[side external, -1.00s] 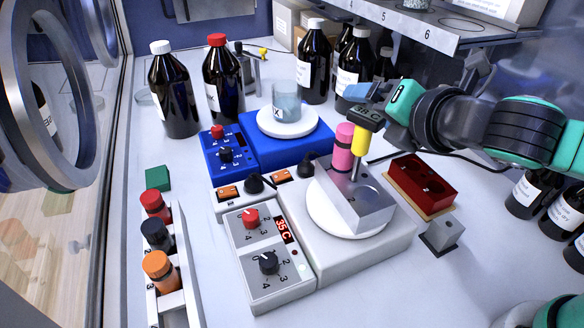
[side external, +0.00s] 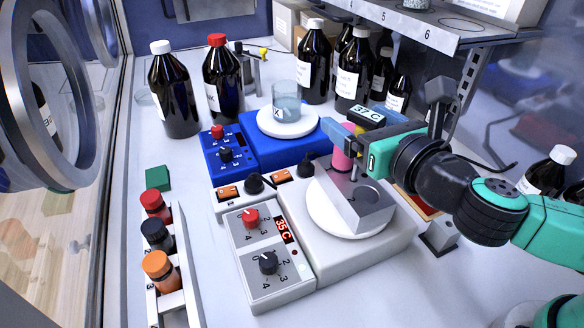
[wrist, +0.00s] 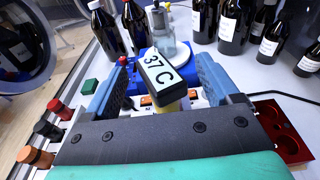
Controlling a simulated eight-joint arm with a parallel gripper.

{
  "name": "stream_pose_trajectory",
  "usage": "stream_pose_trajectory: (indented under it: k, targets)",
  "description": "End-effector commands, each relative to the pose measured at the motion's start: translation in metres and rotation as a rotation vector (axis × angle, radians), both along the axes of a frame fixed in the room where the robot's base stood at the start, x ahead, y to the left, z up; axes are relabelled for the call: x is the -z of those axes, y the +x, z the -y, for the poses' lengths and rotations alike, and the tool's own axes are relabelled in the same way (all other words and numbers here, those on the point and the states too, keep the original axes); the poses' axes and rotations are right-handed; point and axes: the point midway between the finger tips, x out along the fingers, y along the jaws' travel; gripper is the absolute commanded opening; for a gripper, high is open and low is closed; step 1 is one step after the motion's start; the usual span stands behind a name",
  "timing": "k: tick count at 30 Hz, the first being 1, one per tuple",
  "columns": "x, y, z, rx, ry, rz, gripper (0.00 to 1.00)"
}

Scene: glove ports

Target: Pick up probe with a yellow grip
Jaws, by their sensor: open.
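The probe stands in the metal block (side external: 365,207) on the white hotplate. Its dark head (side external: 367,115) reads 37 C and shows above my gripper (side external: 360,128). In the wrist view the head (wrist: 162,68) lies between the two blue fingers of my gripper (wrist: 163,66), with a bit of yellow grip (wrist: 167,105) below it. The fingers are open, one on each side, with a gap to the head. In the side view my gripper hides most of the yellow grip. A pink cylinder (side external: 342,160) also stands in the block, partly hidden.
A blue stirrer (side external: 290,143) with a beaker (side external: 286,100) stands behind the hotplate (side external: 320,262). Dark bottles (side external: 315,62) line the back under a shelf (side external: 435,35). A red block (wrist: 282,130) is to the right. A rack of capped vials (side external: 180,300) is at left.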

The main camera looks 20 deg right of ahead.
Motion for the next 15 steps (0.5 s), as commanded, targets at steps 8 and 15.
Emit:
stream_pose_trajectory:
  k: [8, 15]
  targets:
    - [0.0025, 0.0131, 0.0008, 0.001, 0.000, 0.000, 0.82]
    - [0.0026, 0.0134, 0.0006, 0.000, 0.001, 0.000, 0.82]
